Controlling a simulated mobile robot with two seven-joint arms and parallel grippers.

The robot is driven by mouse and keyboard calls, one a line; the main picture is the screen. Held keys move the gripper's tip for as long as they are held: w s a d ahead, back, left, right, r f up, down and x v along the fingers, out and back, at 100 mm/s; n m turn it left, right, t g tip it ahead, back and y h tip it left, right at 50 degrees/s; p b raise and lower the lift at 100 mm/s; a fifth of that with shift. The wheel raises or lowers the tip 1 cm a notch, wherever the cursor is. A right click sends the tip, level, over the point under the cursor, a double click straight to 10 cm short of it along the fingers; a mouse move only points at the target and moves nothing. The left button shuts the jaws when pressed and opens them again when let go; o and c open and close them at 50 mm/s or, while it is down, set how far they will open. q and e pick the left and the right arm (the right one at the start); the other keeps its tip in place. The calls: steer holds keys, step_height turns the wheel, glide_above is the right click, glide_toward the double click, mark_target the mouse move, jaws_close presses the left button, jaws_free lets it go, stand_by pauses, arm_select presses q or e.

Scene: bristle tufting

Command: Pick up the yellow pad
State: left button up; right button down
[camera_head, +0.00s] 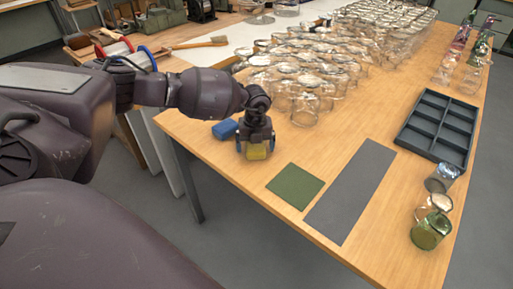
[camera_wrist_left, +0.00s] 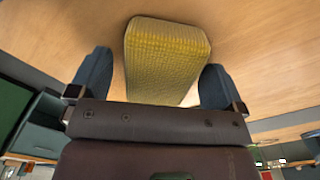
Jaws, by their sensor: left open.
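The yellow pad (camera_wrist_left: 165,58) is a textured block on the wooden table, seen in the left wrist view. It lies between the two spread fingers of my left gripper (camera_wrist_left: 153,85), with a gap visible on the left side and the right finger close to its edge. In the head view the left gripper (camera_head: 257,150) points down over the pad (camera_head: 257,152) near the table's left edge, partly hiding it. My right gripper does not show in either view.
A green square (camera_head: 295,186) and a grey mat (camera_head: 350,190) lie to the right. Many glass jars (camera_head: 305,100) stand behind. A dark divided tray (camera_head: 437,128) and a few glasses (camera_head: 432,230) are at right.

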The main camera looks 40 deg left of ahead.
arm_select(q)
steer(key=shift+c, duration=0.8)
steer(key=c, duration=0.9)
steer(key=shift+r, duration=0.1)
steer(key=shift+r, duration=0.5)
step_height(320, 180, up, 8)
steer(key=shift+w+f+p, duration=0.1)
steer(key=shift+f+p, duration=0.15)
steer(key=shift+p, duration=0.65)
step_height(320, 180, up, 11)
steer(key=p, duration=0.1)
steer(key=shift+r, duration=0.2)
